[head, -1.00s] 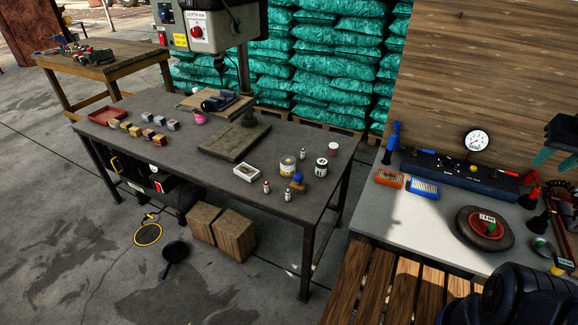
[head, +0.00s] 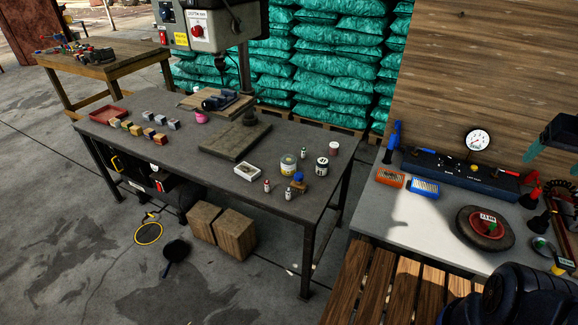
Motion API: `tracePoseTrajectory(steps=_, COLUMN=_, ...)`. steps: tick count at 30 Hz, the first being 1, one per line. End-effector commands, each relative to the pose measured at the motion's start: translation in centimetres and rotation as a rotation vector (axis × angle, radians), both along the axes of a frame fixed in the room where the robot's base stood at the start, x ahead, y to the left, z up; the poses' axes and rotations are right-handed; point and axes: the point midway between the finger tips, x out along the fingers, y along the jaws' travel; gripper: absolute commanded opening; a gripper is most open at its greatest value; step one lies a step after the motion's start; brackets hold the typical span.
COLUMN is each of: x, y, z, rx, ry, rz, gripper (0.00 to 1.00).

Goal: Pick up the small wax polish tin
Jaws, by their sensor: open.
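Several small tins and bottles stand on the right part of the dark workbench (head: 225,178). One is a tin with a yellowish band (head: 288,164). To its right is a white tin with dark marks (head: 321,167), and behind is a small white pot with a reddish top (head: 333,149). The labels are too small to read, so I cannot tell which is the wax polish tin. My gripper (head: 548,157), with teal fingers, is at the right edge, above the pale bench, open and far from the tins. It is partly cut off by the frame.
A white tray (head: 247,172), small bottles (head: 267,186) and a blue-topped brown item (head: 298,183) stand close to the tins. A drill press (head: 215,30) rises behind. The pale bench (head: 400,222) holds a gauge (head: 478,140) and a wheel (head: 484,229). A slatted wooden surface (head: 385,290) is in front.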

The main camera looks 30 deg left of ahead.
Motion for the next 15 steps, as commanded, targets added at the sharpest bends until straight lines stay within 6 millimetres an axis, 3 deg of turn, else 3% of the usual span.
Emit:
tracePoseTrajectory(steps=2, x=0.0, y=0.0, z=0.0, rx=0.000, ry=0.000, rz=0.000, gripper=0.92)
tracePoseTrajectory(steps=11, x=0.1, y=0.1, z=0.1, rx=0.000, ry=0.001, rz=0.003, gripper=0.92)
tracePoseTrajectory(steps=15, x=1.6, y=0.7, z=0.8, rx=-0.004, ry=0.011, rz=0.032, gripper=0.92)
